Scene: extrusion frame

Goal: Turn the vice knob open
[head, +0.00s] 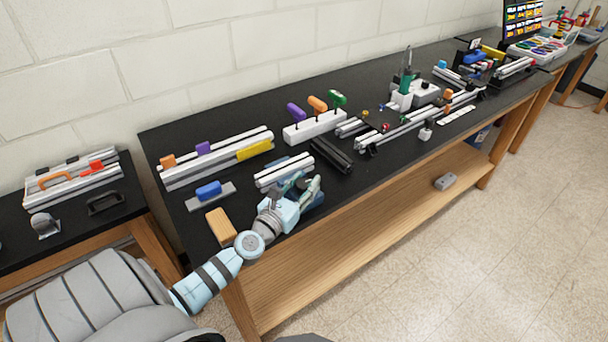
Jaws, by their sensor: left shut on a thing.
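My left gripper (302,188) is at the front edge of the black bench, just in front of a short silver extrusion (284,171). It is shut on what appears to be the vice knob, which the fingers and hand hide. A dark blue part, probably the vice (314,201), shows partly beside and below the fingers. How far the vice jaws are apart cannot be seen. My right gripper is not in view.
A wooden block (221,226) and a blue-handled piece (209,191) lie left of my left gripper. Behind are long extrusions with a yellow piece (255,149) and a white holder (314,127) with coloured-handled drivers. A dark extrusion (331,156) lies to the right.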

